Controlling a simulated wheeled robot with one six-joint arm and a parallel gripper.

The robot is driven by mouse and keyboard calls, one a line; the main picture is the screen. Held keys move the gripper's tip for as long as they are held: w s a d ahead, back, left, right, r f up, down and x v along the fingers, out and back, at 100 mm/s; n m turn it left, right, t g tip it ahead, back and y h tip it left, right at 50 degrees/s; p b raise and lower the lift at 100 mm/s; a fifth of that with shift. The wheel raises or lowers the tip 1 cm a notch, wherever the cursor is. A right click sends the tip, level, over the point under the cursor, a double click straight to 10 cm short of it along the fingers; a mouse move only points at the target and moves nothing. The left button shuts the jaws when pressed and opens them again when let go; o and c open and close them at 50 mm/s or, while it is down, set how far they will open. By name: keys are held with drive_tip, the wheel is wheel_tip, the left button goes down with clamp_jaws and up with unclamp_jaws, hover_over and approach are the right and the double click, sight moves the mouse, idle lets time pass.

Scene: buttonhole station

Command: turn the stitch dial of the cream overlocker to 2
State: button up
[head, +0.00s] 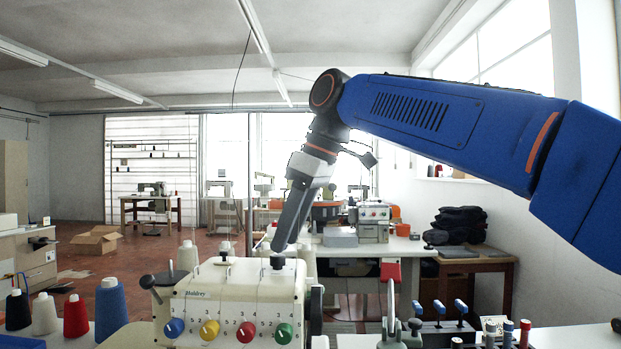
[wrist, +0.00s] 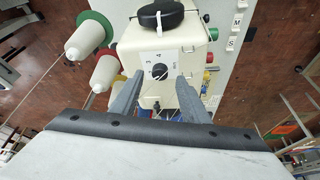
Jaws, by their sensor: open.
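The cream overlocker (head: 240,275) stands at the front in the head view, with blue, yellow, red and green knobs on its face. In the wrist view its cream body (wrist: 190,52) carries the stitch dial (wrist: 159,72), a black round knob on a pale plate. Numbers including 3 and 4 show beside the knob; its pointer setting is too small to read. My gripper (wrist: 159,78) is open, its two grey fingers on either side of the dial in that view. I cannot tell whether they touch it. In the head view my gripper (head: 278,245) points down at the machine's top.
Thread cones (head: 110,307) stand left of the overlocker. Black stands with blue-topped levers (head: 439,308) and small spools (head: 507,332) are at the right. Another machine (head: 373,218) stands on a table behind. A black rounded part (wrist: 158,15) rises beyond the dial in the wrist view.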

drive_tip(key=v, duration=1.4)
drive_tip(key=shift+d+r, duration=0.1)
